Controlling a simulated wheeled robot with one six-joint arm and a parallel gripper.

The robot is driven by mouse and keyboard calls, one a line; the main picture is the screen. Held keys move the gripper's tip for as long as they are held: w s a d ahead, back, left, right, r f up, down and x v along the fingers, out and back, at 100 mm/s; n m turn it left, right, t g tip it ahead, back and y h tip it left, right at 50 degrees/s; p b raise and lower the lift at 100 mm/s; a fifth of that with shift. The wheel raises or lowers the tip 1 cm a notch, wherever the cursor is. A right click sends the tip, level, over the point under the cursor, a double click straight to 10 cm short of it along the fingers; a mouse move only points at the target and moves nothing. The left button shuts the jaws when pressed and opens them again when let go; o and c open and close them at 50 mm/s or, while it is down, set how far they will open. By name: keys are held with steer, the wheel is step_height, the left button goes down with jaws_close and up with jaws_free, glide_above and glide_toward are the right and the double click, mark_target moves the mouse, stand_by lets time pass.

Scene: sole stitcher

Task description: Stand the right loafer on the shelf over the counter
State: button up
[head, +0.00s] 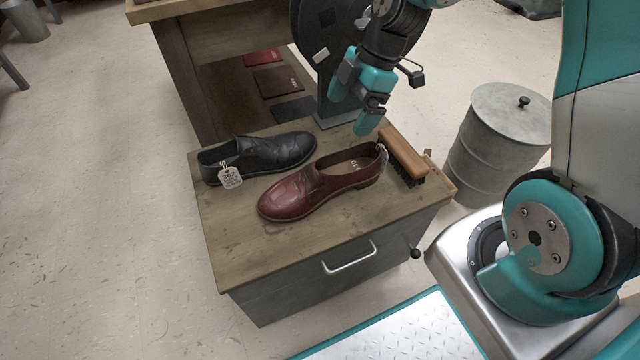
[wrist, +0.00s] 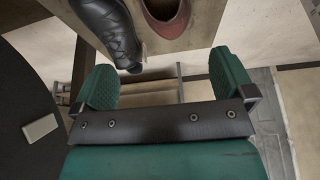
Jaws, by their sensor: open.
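A burgundy loafer (head: 305,190) stands upright on the wooden top of a low cabinet (head: 240,245), its toe to the lower left and its heel to the upper right. A black shoe (head: 265,153) with a white tag (head: 230,177) stands behind it, to the left. My gripper (head: 356,106) is open and empty above the back of the cabinet top, apart from both shoes. In the wrist view, parts of the black shoe (wrist: 108,28) and the burgundy loafer (wrist: 166,18) show at the top, beyond the open fingers (wrist: 165,80). I cannot make out a shelf over a counter.
A wood-backed brush (head: 402,157) lies right of the burgundy loafer's heel. A dark round machine part (head: 310,30) rises behind the cabinet. A wooden bench (head: 180,75) stands at the back left. A lidded metal drum (head: 495,140) stands at the right.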

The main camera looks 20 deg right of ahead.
steer(key=b, duration=0.4)
glide_above(320, 170)
steer(key=s, duration=0.2)
steer(key=f, duration=1)
steer(key=shift+s+d, duration=0.2)
steer(key=shift+d, duration=0.2)
steer(key=b+x, duration=0.2)
steer(key=x, duration=0.3)
steer(key=shift+s+f, duration=0.15)
steer(key=shift+s, duration=0.05)
steer(key=c, duration=1.2)
